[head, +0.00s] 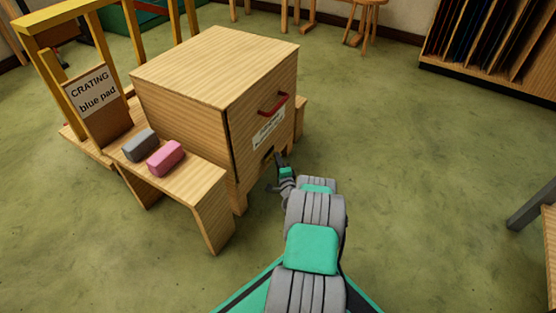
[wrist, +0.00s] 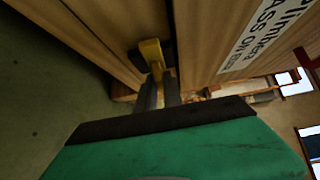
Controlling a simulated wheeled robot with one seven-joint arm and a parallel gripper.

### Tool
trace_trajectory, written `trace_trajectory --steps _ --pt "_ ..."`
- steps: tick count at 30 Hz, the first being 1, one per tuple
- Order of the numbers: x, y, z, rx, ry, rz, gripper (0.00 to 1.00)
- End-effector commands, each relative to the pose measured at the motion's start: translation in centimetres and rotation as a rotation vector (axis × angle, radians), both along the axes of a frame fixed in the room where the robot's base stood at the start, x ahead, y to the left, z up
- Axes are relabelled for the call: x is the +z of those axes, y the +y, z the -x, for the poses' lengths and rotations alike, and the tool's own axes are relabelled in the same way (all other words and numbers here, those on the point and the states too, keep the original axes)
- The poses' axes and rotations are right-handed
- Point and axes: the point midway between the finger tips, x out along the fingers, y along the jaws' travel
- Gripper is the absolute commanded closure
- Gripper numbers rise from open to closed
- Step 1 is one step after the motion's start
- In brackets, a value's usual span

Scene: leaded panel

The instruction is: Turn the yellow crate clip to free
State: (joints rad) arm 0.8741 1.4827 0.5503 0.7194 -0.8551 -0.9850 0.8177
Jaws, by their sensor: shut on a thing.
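The yellow crate clip (wrist: 152,52) shows in the wrist view, low on the crate's front. My gripper (wrist: 159,82) is shut on it, with one dark finger at each side of its lower end. In the head view my gripper (head: 279,168) is at the lower part of the crate's front face, and I cannot make out the clip there. The wooden crate (head: 210,65) stands upright with a red handle (head: 273,104) and a white label (head: 267,130) on its front. Whether the clip is turned is hard to tell.
A low wooden bench (head: 205,183) left of the crate holds a grey block (head: 140,145) and a pink block (head: 166,158). A sign reading "CRATING blue pad" (head: 91,92) stands behind them. A rack (head: 490,45) is at far right. The green floor right of the crate is clear.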

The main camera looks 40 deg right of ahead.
Motion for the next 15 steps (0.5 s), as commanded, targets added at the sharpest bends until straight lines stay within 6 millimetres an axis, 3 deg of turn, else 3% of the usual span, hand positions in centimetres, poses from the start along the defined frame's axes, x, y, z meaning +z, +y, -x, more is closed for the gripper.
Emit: trace_trajectory --steps 15 --pt "-0.02 -0.05 -0.06 0.001 -0.014 0.043 1.0"
